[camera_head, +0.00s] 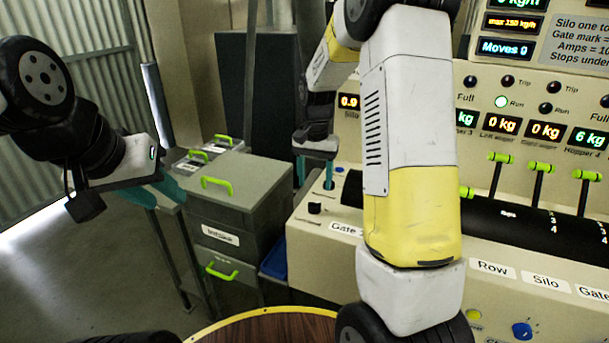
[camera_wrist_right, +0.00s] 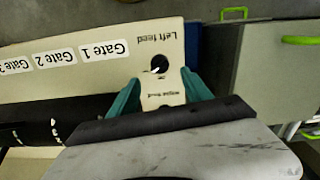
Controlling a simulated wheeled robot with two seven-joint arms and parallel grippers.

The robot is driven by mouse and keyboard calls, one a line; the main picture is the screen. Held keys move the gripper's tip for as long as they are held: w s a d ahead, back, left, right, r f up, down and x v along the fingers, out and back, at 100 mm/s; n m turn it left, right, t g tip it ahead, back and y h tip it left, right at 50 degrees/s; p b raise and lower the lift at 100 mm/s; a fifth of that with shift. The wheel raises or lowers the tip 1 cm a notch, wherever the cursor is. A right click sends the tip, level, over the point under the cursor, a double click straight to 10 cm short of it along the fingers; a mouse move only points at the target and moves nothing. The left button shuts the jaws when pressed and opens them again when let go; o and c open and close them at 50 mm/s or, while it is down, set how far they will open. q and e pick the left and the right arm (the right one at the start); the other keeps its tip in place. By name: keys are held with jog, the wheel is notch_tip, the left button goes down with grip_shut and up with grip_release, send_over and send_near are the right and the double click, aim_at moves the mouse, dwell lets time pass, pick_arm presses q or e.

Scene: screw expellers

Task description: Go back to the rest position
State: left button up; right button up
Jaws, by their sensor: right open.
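My right gripper (camera_head: 315,176) is over the left end of the cream control desk (camera_head: 322,262). Its teal fingers are apart with nothing held between them, as the right wrist view (camera_wrist_right: 159,90) also shows. A black round control (camera_wrist_right: 158,65) by the "Left feed" label appears between and just beyond the fingertips; I cannot tell whether they touch it. My left gripper (camera_head: 160,195) hangs at the left, in front of the grey cabinet's left side. Its teal fingers are partly hidden, and I cannot tell their opening.
The grey cabinet (camera_head: 243,188) with green handles stands left of the desk. A blue bin (camera_head: 275,262) sits between them. Green-topped levers (camera_head: 540,168) rise from the desk at right. A round wooden top with a yellow rim (camera_head: 265,325) is at the bottom. Open floor lies left.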

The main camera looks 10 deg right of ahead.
jog(key=s+r+n+t+y, duration=0.1)
jog(key=s+r+n+t, duration=0.15)
jog(key=s+r, duration=0.85)
jog(key=s+a+r+n+t, duration=0.1)
jog(key=s+r, duration=0.1)
jog(key=s, duration=0.4)
jog(key=s+a+r+n+t+y, duration=0.1)
jog(key=s+r+n+t, duration=0.1)
jog(key=s, duration=0.4)
jog(key=shift+s+r, duration=0.15)
jog(key=shift+r, duration=0.4)
jog(key=shift+s+a+n+t, duration=0.25)
jog(key=shift+s+t, duration=0.1)
jog(key=shift+s, duration=0.15)
jog(key=shift+c, duration=0.3)
